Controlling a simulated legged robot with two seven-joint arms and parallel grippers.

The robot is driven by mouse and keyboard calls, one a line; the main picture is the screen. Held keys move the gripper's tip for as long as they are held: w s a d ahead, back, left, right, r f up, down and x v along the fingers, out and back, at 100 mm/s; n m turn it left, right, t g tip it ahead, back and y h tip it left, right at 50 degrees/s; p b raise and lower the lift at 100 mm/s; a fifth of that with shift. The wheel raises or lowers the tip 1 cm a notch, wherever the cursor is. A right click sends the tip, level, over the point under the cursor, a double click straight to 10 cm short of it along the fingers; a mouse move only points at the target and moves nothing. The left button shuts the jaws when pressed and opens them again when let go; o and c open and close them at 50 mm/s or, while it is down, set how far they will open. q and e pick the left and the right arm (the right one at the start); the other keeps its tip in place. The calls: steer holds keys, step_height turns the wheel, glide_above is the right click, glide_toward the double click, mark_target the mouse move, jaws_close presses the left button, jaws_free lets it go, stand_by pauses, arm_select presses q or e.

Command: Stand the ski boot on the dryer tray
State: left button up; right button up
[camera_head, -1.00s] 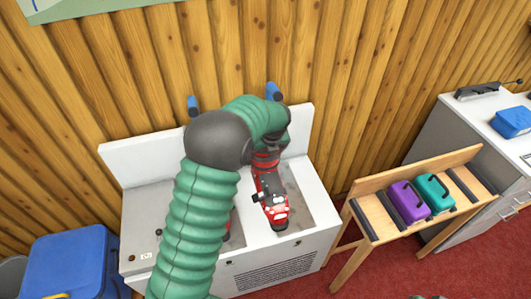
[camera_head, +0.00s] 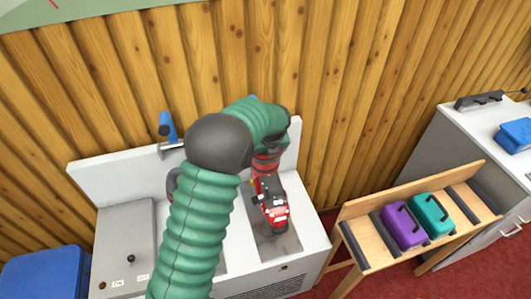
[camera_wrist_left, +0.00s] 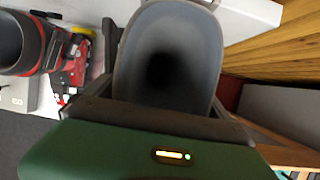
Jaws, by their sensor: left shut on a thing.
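The red and black ski boot (camera_head: 273,208) hangs or stands over the right-hand bay of the white dryer tray (camera_head: 304,232), toe toward the front. I cannot tell whether its sole touches the bay. My left gripper (camera_head: 267,150) is shut on its upper cuff; the arm hides much of the hold. In the left wrist view the boot's grey cuff opening (camera_wrist_left: 190,40) fills the middle, between the fingers. My right gripper is not in view.
A second red boot (camera_wrist_left: 72,70) is left in the wrist view; my arm mostly hides it in the head view. A blue-tipped post (camera_head: 167,127) rises at the dryer's back. A wooden bench (camera_head: 375,262) holds purple (camera_head: 402,228) and teal (camera_head: 430,213) cases. A blue bin (camera_head: 40,275) is left.

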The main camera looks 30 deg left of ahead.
mark_target(266, 176)
arm_select(q)
step_height(266, 176, down, 9)
steer(key=b, duration=0.8)
steer(key=shift+w+r, duration=0.15)
steer(key=shift+r, duration=0.05)
steer(key=shift+f, duration=0.2)
steer(key=shift+f+b, duration=0.35)
steer(key=shift+f, duration=1.25)
steer(key=o, duration=1.7)
steer(key=shift+o, duration=0.2)
steer(key=shift+s+d, duration=0.1)
steer(key=shift+s, duration=0.15)
